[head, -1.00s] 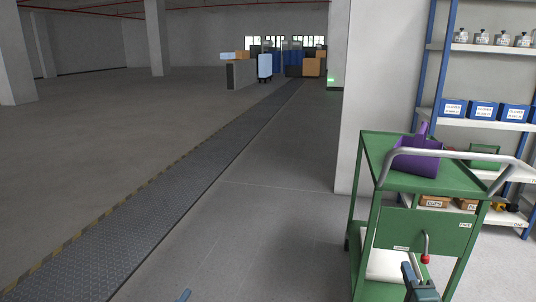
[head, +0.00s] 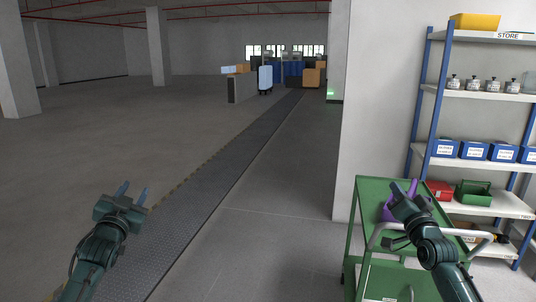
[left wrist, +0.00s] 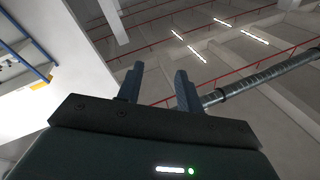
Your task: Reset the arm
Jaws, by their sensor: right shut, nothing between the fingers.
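My left gripper (head: 134,192) is raised at the lower left of the head view, over the floor. Its two fingers stand apart with nothing between them. In the left wrist view its fingers (left wrist: 160,88) are also apart and empty, pointing toward the ceiling. My right gripper (head: 401,188) is raised in front of the green cart (head: 366,215) at the lower right. Its fingers are shut and hold nothing. The right arm hides part of the cart and of the purple container (head: 386,211) on its top.
A shelf rack with blue posts (head: 437,90) stands at the right, with blue boxes (head: 474,151), a red box (head: 439,189) and a green bin (head: 473,193). A white wall (head: 385,90) is behind the cart. The floor at left is open.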

